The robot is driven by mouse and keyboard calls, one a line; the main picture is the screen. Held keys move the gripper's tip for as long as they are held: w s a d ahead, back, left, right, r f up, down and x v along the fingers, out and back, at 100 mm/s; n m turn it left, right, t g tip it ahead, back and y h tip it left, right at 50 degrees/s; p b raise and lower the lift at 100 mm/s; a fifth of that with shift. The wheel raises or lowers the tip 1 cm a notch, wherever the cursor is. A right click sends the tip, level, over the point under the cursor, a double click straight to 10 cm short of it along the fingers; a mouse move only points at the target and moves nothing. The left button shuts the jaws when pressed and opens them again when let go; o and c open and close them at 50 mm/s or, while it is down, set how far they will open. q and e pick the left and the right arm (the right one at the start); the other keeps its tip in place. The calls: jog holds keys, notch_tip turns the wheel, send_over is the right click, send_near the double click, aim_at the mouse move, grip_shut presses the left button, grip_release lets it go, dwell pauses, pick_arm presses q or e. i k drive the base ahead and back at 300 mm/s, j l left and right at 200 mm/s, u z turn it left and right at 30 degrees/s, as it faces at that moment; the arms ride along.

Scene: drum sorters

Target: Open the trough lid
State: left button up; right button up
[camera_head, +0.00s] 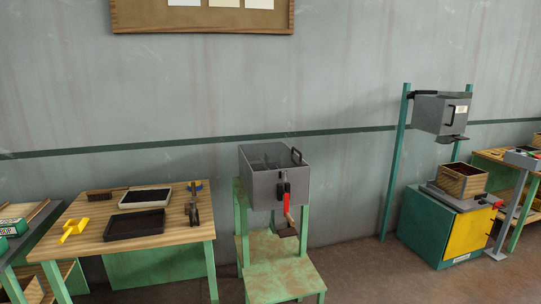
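Neither of my grippers shows in this view. No part is marked as the trough or its lid, so I cannot tell for sure which thing it is. A grey metal box (262,189) stands on a green stand in the middle. Its top looks open, and a black handle (297,156) shows at its right rim. A red lever (287,203) hangs on its front. A grey hopper (430,115) with a black front handle is held up on teal posts at the right. A grey unit (522,158) on a slanted leg stands at the far right.
A wooden table (167,229) at the left holds a black tray (134,224), a light-framed tray (146,197), a yellow scoop (74,229) and a brush. A green step (281,280) stands before the box. A wooden crate (461,184) sits below the hopper. Brown floor is free between them.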

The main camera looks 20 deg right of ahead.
aim_at(293, 148)
jog(key=i+l, duration=0.45)
jog(key=l, duration=0.3)
jog(key=i+l, duration=0.45)
jog(key=l, duration=0.3)
